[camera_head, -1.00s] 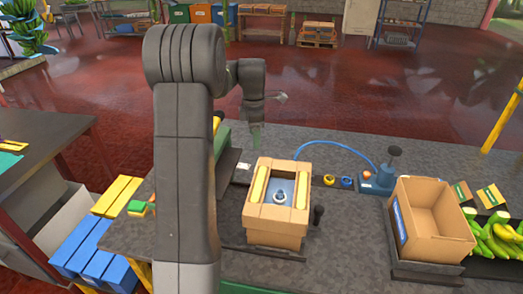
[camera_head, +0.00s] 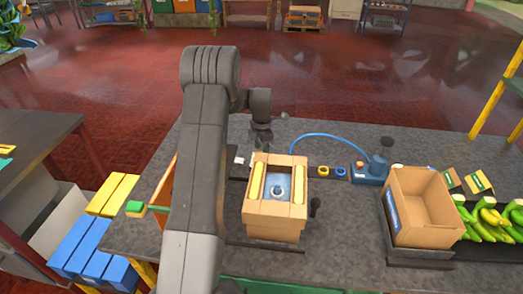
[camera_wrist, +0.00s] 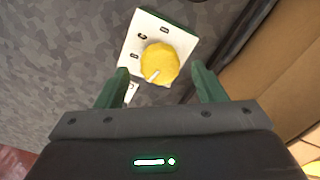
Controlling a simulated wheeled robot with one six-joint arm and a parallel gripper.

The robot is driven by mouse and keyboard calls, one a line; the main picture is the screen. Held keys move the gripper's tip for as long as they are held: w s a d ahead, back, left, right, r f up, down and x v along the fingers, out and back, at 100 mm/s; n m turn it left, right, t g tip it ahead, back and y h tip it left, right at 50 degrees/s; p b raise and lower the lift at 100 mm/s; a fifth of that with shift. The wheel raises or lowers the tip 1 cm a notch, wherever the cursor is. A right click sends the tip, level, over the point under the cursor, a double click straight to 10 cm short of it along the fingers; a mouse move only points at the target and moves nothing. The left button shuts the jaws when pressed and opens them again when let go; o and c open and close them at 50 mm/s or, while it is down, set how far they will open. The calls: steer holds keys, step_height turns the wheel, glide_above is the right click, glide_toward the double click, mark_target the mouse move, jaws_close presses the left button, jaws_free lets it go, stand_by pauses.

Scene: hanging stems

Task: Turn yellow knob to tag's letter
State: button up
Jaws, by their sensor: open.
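The yellow knob (camera_wrist: 159,62) sits on a white plate (camera_wrist: 136,46) in the wrist view. Its white pointer mark runs toward the picture's lower left. In the head view my gripper (camera_head: 262,142) is beyond the cardboard box, and the knob is hidden.
A cardboard box (camera_head: 275,209) with yellow rolls stands close by; its brown side fills the wrist view's right. A blue hose (camera_head: 330,136) runs to a blue pump (camera_head: 372,170). An open carton (camera_head: 425,232) and bananas (camera_head: 487,222) are at right.

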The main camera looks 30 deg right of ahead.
steer(key=shift+f, duration=1.05)
steer(key=c, duration=1)
